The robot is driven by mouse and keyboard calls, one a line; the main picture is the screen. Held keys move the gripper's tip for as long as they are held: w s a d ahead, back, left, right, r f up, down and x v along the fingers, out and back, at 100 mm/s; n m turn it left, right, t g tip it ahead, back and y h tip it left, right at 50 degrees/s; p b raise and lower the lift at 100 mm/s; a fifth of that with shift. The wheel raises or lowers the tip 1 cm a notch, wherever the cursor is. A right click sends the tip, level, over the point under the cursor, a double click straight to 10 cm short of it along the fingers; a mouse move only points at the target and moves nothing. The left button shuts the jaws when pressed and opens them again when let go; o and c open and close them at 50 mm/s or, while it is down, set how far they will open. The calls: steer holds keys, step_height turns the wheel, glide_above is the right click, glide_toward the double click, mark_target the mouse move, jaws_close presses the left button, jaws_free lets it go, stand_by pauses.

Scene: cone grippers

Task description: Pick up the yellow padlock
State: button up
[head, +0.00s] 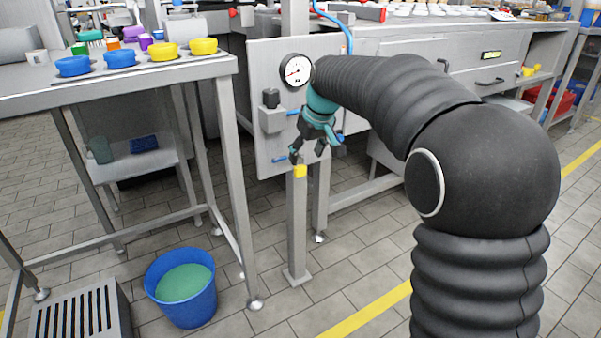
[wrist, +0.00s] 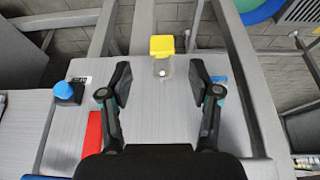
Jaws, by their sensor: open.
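The yellow padlock (head: 300,171) shows as a small yellow block at the top of a grey upright post (head: 297,225). In the wrist view the padlock (wrist: 161,46) is ahead of my gripper, near the middle line. A pale grey part with a white dot adjoins it on the near side; I cannot tell whether it belongs to the padlock. My gripper (head: 313,150) is just above the padlock in the head view. In the wrist view its fingers (wrist: 160,82) are spread wide, with nothing held between them. I see no contact with the padlock.
A grey panel (head: 262,70) with a gauge (head: 295,71) and blue-handled fittings stands close behind my gripper. A table (head: 130,85) with coloured rings is to the left. A blue bucket (head: 182,310) stands on the floor. The floor around the post's base is clear.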

mark_target(301, 167)
steer(key=shift+b+x, duration=0.5)
steer(key=shift+x, duration=2.55)
steer(key=shift+a, duration=0.1)
jaws_close()
